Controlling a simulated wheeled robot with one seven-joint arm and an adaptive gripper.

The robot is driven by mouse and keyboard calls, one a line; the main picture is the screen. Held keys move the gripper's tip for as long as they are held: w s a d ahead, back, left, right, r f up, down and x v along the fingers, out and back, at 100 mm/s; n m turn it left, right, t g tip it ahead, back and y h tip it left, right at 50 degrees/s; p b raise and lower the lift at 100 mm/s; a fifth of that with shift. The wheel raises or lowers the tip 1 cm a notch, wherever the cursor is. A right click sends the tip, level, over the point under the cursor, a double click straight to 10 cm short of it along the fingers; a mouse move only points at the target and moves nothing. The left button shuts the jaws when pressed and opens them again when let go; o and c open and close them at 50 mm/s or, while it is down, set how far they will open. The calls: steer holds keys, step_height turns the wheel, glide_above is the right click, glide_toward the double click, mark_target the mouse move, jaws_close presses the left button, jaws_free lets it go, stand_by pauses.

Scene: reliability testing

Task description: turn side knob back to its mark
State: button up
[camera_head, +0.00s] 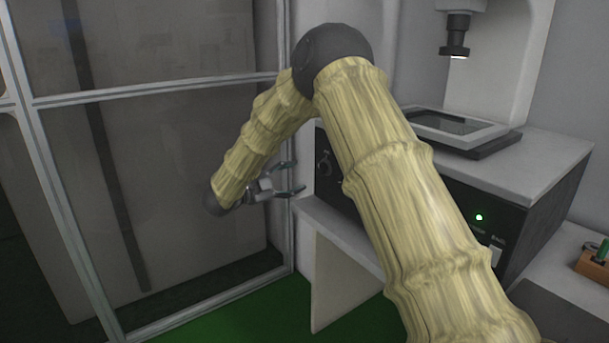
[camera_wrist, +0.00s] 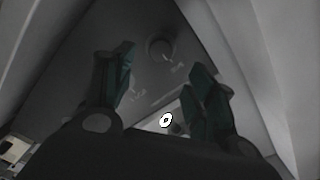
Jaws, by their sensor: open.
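The side knob (camera_head: 324,163) is a dark round knob on the black front panel of the bench instrument, left of my arm in the head view. In the wrist view the round knob (camera_wrist: 159,47) sits beyond my fingertips, with small pale lettering near it. My gripper (camera_head: 290,179) is open and empty, in front of the panel's left end and apart from the knob. In the wrist view its two dark green fingers (camera_wrist: 160,75) stand to either side below the knob. Which mark the knob points to is too small to tell.
The instrument (camera_head: 545,190) carries a flat framed stage (camera_head: 458,128) and has a lit green lamp (camera_head: 479,217). A glazed metal-framed partition (camera_head: 285,225) stands close left of my gripper. A wooden block with green items (camera_head: 593,262) lies at far right. My arm hides the panel's middle.

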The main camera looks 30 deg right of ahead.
steer(key=shift+s+a, duration=0.1)
steer(key=shift+a, duration=1.25)
steer(key=shift+f, duration=0.15)
